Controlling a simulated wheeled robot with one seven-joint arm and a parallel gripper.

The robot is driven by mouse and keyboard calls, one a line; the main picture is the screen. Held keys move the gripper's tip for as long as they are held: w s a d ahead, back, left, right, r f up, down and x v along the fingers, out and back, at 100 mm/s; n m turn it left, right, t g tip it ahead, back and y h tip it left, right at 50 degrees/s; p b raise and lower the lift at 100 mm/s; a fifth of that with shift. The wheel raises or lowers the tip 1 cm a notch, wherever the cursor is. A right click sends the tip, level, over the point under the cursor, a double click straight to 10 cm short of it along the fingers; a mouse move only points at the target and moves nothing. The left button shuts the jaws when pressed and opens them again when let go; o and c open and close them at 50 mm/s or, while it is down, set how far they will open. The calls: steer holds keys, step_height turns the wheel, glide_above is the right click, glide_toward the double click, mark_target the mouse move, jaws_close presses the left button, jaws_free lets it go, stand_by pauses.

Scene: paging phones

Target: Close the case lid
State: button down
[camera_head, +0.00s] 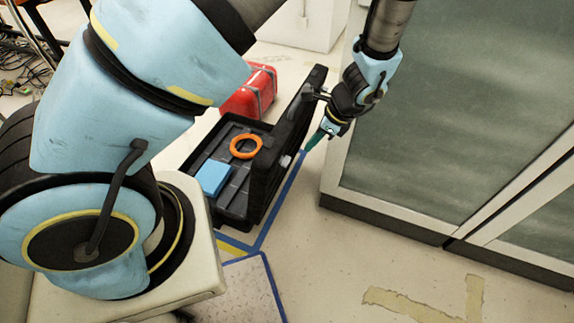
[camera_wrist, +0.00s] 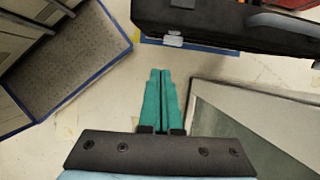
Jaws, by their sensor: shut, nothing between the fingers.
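The black case (camera_head: 225,168) stands open on the floor. Its base holds an orange ring (camera_head: 246,146) and a blue box (camera_head: 213,177). The case lid (camera_head: 287,135) stands roughly upright along the case's right side. My gripper (camera_head: 313,141) is at the outer side of the lid, between it and the glass-fronted cabinet. In the wrist view the teal fingers of my gripper (camera_wrist: 161,74) are together and empty, with the dark lid (camera_wrist: 225,25) beyond the fingertips and a small gap of floor showing between. A light latch (camera_wrist: 173,40) shows on the lid's edge.
The cabinet (camera_head: 440,120) stands close on the right; its edge also shows in the wrist view (camera_wrist: 245,110). A red case (camera_head: 250,92) lies behind the black case. Blue tape (camera_head: 285,192) marks the floor. A grey patterned plate (camera_head: 248,290) lies in front.

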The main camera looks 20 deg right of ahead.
steer(key=w+a+f+p, duration=0.3)
steer(key=w+a+f, duration=0.2)
steer(key=f, duration=0.4)
steer(key=shift+a, duration=0.25)
steer(key=shift+w+r, duration=0.1)
stand_by(0.3)
